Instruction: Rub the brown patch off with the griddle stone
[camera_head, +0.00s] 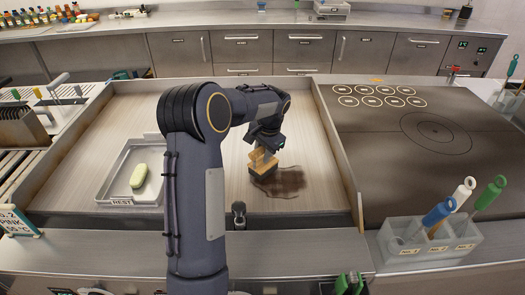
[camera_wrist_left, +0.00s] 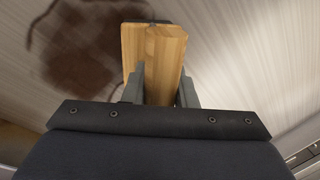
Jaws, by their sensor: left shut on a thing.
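The brown patch (camera_head: 285,182) is a dark, irregular stain on the pale griddle plate (camera_head: 225,195). It also shows at the upper left of the left wrist view (camera_wrist_left: 85,55). My left gripper (camera_head: 264,157) is shut on the wooden handle of the griddle stone (camera_head: 262,172). The stone's dark base is low at the left edge of the patch and overlaps it in the head view. I cannot tell whether it touches the plate. In the left wrist view the handle (camera_wrist_left: 155,60) sits between the two fingers. My right gripper is not clearly seen.
A tray marked REST (camera_head: 152,201) with a pale green oval block (camera_head: 138,176) stands left on the plate. Raised walls edge the plate. To the right is a dark hob (camera_head: 420,140), with a holder (camera_head: 425,245) of coloured-handled tools in front. My left arm hides the plate's middle.

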